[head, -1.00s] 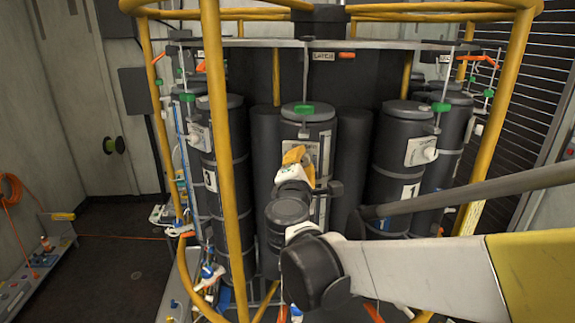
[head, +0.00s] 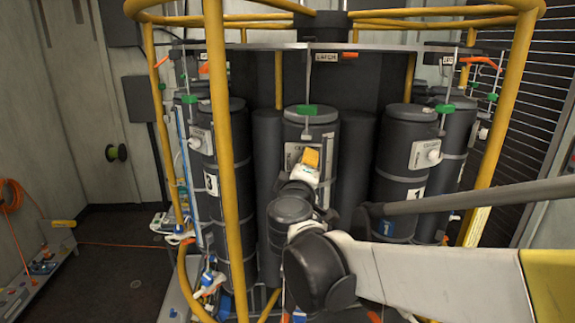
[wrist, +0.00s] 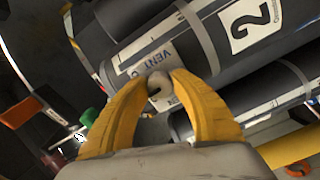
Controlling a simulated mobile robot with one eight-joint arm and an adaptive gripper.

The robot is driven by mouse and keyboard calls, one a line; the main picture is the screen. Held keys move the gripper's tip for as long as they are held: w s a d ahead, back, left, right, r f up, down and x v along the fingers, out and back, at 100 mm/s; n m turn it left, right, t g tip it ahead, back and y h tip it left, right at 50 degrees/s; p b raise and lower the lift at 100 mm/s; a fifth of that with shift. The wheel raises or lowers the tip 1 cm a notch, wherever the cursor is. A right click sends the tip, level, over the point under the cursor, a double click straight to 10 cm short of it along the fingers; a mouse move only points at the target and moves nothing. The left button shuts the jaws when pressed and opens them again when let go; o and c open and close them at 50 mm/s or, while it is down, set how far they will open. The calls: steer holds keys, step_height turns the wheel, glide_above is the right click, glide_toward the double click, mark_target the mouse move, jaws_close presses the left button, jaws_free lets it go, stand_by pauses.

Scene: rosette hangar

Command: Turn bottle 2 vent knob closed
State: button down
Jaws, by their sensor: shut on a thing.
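Bottle 2 (wrist: 231,57) is a dark grey cylinder with light bands and a white "2" label in the wrist view. It is the centre bottle (head: 311,132) in the head view, partly hidden by my arm. Its vent knob (wrist: 158,86) is a pale round knob beside a plate marked "VENT" (wrist: 152,60). My gripper (wrist: 158,80) has its yellow fingers on either side of the knob, shut on it. In the head view my gripper (head: 311,160) is at the upper front of the bottle and hides the knob. How far the knob is turned I cannot tell.
Yellow frame posts (head: 224,150) stand around the bottles. Bottle 1 (head: 408,150) is to the right and bottle 3 (head: 205,150) to the left. A green clip (head: 307,110) sits above the centre bottle. Orange hose (head: 12,200) hangs at far left.

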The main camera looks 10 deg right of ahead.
steer(key=shift+m, duration=0.5)
steer(key=c, duration=1.1)
jaws_free()
steer(key=shift+o, duration=0.2)
steer(key=shift+s, duration=0.1)
steer(key=v, duration=1.1)
steer(key=shift+s+a, duration=0.2)
steer(key=shift+s, duration=0.2)
